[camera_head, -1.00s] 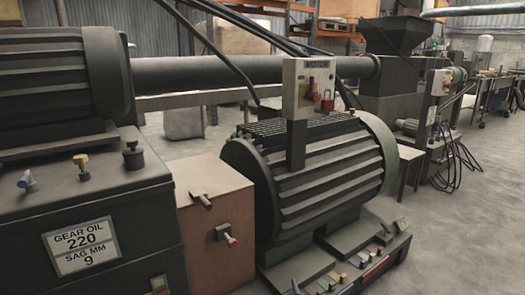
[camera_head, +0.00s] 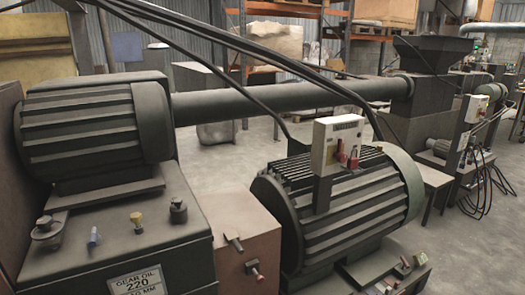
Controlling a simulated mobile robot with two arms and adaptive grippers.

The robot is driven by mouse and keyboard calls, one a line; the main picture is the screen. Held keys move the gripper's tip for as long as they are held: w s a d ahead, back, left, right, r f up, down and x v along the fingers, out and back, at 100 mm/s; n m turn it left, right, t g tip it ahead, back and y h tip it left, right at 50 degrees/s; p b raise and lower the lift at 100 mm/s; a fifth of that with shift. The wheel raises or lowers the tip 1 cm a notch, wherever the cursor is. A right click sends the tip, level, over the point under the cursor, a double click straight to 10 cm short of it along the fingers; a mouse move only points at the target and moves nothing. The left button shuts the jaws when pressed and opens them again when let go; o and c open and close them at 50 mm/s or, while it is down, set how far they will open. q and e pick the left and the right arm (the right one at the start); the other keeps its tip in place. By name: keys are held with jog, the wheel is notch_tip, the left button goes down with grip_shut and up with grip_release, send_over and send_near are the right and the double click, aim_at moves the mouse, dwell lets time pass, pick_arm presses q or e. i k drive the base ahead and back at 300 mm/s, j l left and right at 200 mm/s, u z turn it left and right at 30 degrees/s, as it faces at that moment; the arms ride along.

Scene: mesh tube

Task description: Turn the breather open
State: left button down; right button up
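No part is labelled as the breather, and I cannot tell for sure which fitting it is. Neither of my grippers shows in the head view.
A large ribbed motor (camera_head: 345,205) with a switch box (camera_head: 337,145) stands right of a brown box (camera_head: 245,235) with two small handles. A smaller ribbed motor (camera_head: 85,130) sits behind the fittings. Black cables (camera_head: 255,60) cross above. Concrete floor is open at the right.

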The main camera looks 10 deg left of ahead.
aim_at(95, 240)
jog(key=u, duration=1.4)
